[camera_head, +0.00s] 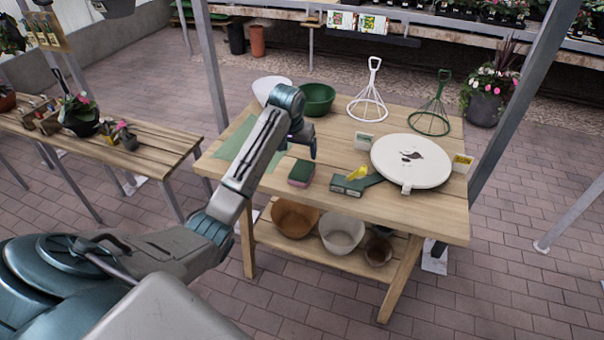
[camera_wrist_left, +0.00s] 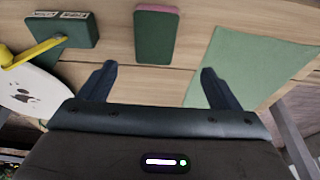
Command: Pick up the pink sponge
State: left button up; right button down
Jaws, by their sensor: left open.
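The pink sponge (camera_head: 300,174) lies on the wooden table near its front edge, left of the middle. It shows a dark green top and a pink side. In the left wrist view the sponge (camera_wrist_left: 154,38) lies ahead of the fingers, green with a pink end. My left gripper (camera_head: 308,148) is over the table, just behind the sponge in the head view. In the left wrist view the left gripper (camera_wrist_left: 158,72) is open, its two fingers apart with only tabletop between them. The sponge lies beyond the fingertips, apart from them. My right gripper is not in view.
A green box (camera_head: 349,186) with a yellow item stands right of the sponge, beside a round white board (camera_head: 412,170). A green mat (camera_head: 232,139) lies left. Bowls, a white one (camera_head: 270,84) and a green one (camera_head: 318,96), and wire stands (camera_head: 368,104) stand behind.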

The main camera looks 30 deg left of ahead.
pick_arm(q)
send_over(302, 170)
jog(key=s, duration=0.2)
jog(key=x, duration=0.4)
jog(key=shift+s+a+f+p, duration=0.1)
jog(key=shift+s+f+p, duration=0.25)
jog(key=shift+f, duration=0.1)
jog(key=x, duration=0.1)
jog(key=p+x, duration=0.1)
jog(key=x, duration=0.1)
jog(key=d+x, duration=0.1)
jog(key=shift+f+p, duration=0.35)
jog(key=shift+f, duration=0.05)
jog(key=shift+w+a+f, duration=0.1)
jog(key=shift+w+f, duration=0.05)
jog(key=shift+f, duration=0.25)
jog(key=shift+f+p, duration=0.2)
jog(key=shift+p, duration=0.1)
jog(key=c, duration=1.1)
